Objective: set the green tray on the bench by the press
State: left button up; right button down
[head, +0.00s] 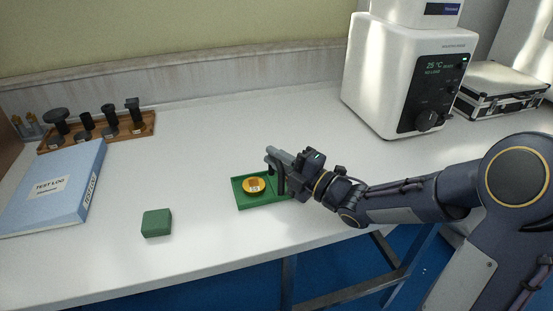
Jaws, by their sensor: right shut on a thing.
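The green tray (262,205) is over the front middle of the bench (200,240), with a round yellow-gold piece (254,185) with a small label in it. My right gripper (279,172) comes in from the right and is shut on the tray's right part; the jaws hide some of it. I cannot tell whether the tray touches the bench or is just above it. The white press (385,75), with a dark panel and a knob, stands at the back right, apart from the tray. My left gripper is not in view.
A green block (157,223) sits left of the tray, near the front edge. A blue test log binder (58,190) and a wooden rack (140,127) with dark parts are at the left. A silver case (495,90) is right of the press. The bench between tray and press is clear.

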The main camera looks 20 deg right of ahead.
jog(key=shift+r, duration=0.15)
jog(key=c, duration=1.8)
grip_release()
jog(key=shift+f, duration=0.25)
jog(key=shift+c, duration=0.2)
jog(key=o, duration=0.4)
jog(key=shift+o, duration=0.2)
jog(key=shift+r, duration=0.1)
jog(key=shift+s, duration=0.1)
jog(key=v, duration=1.2)
